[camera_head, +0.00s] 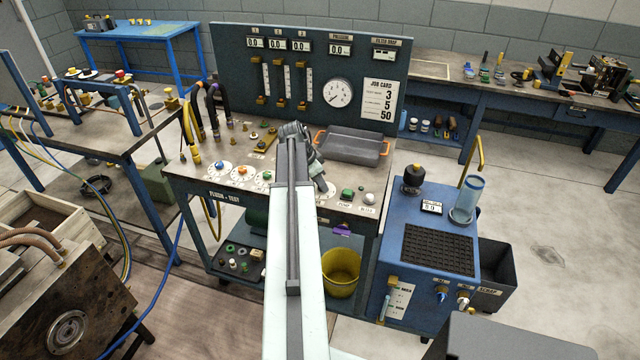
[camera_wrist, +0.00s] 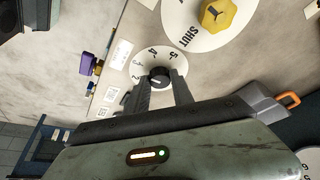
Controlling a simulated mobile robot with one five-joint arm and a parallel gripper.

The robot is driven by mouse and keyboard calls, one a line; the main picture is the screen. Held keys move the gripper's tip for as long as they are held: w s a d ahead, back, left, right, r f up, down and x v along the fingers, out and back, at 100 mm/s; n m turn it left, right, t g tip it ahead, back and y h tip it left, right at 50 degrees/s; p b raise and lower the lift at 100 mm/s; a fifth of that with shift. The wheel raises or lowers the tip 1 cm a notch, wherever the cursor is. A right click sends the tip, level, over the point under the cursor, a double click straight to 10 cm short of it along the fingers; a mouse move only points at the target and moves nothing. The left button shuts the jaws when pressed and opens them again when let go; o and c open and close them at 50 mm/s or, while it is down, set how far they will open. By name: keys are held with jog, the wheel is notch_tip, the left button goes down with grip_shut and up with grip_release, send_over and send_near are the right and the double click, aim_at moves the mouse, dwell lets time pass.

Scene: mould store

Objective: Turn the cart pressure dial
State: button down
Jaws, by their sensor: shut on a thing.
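In the wrist view the pressure dial is a small black knob (camera_wrist: 159,76) with a pale pointer line, on a round white scale (camera_wrist: 151,58) marked with numbers, 3, 4 and 5 among them. My gripper (camera_wrist: 161,86) is over it, one finger on each side, shut on the knob.
Beside the dial is a yellow knob (camera_wrist: 222,13) on a larger white disc marked SHUT. A grey tray (camera_head: 352,146) with orange handles lies behind my gripper. Green (camera_head: 347,194) and white (camera_head: 369,198) buttons are to the right. A gauge panel (camera_head: 227,60) stands at the back.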

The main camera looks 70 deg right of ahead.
jog(key=c, duration=1.1)
grip_release()
jog(key=p+v, duration=0.7)
jog(key=shift+w+r, duration=0.15)
jog(key=shift+r, duration=0.2)
jog(key=shift+a, duration=0.15)
